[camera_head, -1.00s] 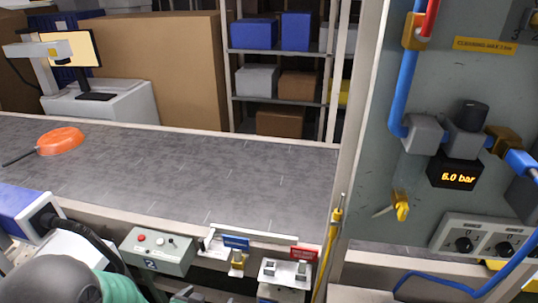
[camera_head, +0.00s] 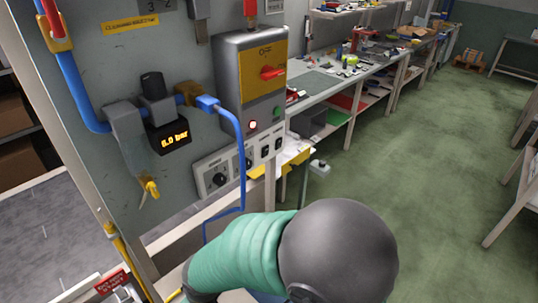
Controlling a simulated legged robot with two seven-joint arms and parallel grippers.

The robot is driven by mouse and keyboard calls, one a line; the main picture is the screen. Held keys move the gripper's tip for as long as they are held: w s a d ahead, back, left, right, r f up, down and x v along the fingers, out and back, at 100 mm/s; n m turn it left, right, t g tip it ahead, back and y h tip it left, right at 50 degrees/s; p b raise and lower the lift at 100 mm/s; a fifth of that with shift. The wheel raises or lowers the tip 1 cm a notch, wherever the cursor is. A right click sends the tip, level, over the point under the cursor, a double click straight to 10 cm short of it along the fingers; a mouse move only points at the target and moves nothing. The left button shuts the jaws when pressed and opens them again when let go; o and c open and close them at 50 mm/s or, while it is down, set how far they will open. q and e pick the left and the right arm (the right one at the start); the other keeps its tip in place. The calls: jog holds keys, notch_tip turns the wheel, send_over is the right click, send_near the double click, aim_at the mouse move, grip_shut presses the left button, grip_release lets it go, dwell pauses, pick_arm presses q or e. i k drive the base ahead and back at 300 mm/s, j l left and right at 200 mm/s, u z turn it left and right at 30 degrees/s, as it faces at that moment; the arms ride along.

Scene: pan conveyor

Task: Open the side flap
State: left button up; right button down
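I cannot pick out a side flap with certainty in the head view. A grey upright panel (camera_head: 190,95) stands on the left. Neither gripper shows in the head view.
On the panel are a display reading 6.0 bar (camera_head: 174,138), a blue hose (camera_head: 241,165), a yellow-handled valve (camera_head: 152,188) and a knob strip (camera_head: 222,175). A grey conveyor (camera_head: 45,235) lies at left. A cluttered workbench (camera_head: 325,82) stands behind. The green floor (camera_head: 430,150) at right is open.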

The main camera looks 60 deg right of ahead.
aim_at(291, 164)
jog(key=k+z, duration=0.2)
jog(key=z, duration=0.15)
jog(key=k+l+z, duration=0.1)
jog(key=z, duration=0.25)
jog(key=k+l+z, duration=0.15)
jog(key=k+z, duration=0.2)
jog(key=k+j+z, duration=0.1)
jog(key=z, duration=0.3)
jog(key=k+j+z, duration=0.1)
jog(key=z, duration=0.35)
jog(key=i+u, duration=0.15)
jog(key=u, duration=0.85)
jog(key=i+l+u, duration=0.2)
jog(key=l+u, duration=0.3)
jog(key=l, duration=0.45)
jog(key=l+u, duration=0.45)
jog(key=l, duration=1.45)
